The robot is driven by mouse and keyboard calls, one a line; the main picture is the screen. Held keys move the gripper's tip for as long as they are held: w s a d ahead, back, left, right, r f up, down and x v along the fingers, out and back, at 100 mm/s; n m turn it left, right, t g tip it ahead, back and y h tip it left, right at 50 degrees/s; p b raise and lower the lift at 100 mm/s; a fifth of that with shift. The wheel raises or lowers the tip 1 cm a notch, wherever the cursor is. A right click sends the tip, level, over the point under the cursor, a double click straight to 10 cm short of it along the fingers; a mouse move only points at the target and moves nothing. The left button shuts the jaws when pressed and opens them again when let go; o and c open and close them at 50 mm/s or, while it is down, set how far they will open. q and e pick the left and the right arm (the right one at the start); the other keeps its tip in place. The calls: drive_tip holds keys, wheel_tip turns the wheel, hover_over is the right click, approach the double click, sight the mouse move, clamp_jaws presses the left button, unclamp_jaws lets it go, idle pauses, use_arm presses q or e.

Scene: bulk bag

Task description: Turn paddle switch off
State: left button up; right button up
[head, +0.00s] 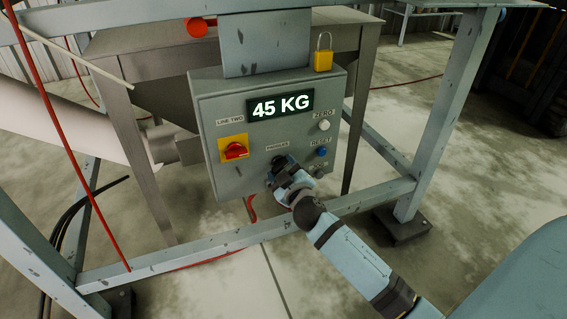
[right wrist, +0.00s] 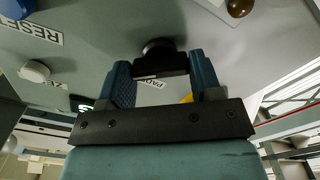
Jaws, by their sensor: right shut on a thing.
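The grey control box (head: 215,125) hangs on the frame, its display (head: 281,105) reading 45 KG. The paddle switch (head: 279,160) is a black knob below a small label on the box front, largely hidden by my right gripper (head: 283,168) in the head view. In the right wrist view the black knob (right wrist: 160,58) sits between the two blue fingers of my right gripper (right wrist: 160,70), which is shut on it. Part of its label (right wrist: 150,83) shows between the fingers. I cannot tell which position the switch points to. My left gripper is not in view.
A red rotary switch (head: 235,151) on a yellow plate, labelled LINE TWO, is left of the knob. A white ZERO button (head: 324,125) and blue RESET button (head: 322,152) are on the right. A yellow padlock (head: 323,55) is on top. A frame beam (head: 250,238) crosses below the box.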

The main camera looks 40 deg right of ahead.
drive_tip(key=n+p, duration=0.2)
drive_tip(key=n, duration=0.1)
drive_tip(key=shift+r+n, duration=0.15)
drive_tip(key=shift+n, duration=0.15)
drive_tip(key=n+p, duration=0.2)
drive_tip(key=n, duration=0.4)
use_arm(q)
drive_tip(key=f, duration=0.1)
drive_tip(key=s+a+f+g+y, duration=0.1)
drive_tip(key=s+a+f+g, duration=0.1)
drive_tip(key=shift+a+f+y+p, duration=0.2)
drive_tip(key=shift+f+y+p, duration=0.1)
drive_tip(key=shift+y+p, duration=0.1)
use_arm(e)
drive_tip(key=shift+n, duration=0.3)
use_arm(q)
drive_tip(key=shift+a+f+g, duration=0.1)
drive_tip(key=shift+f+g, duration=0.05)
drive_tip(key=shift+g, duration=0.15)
use_arm(e)
drive_tip(key=o, duration=0.9)
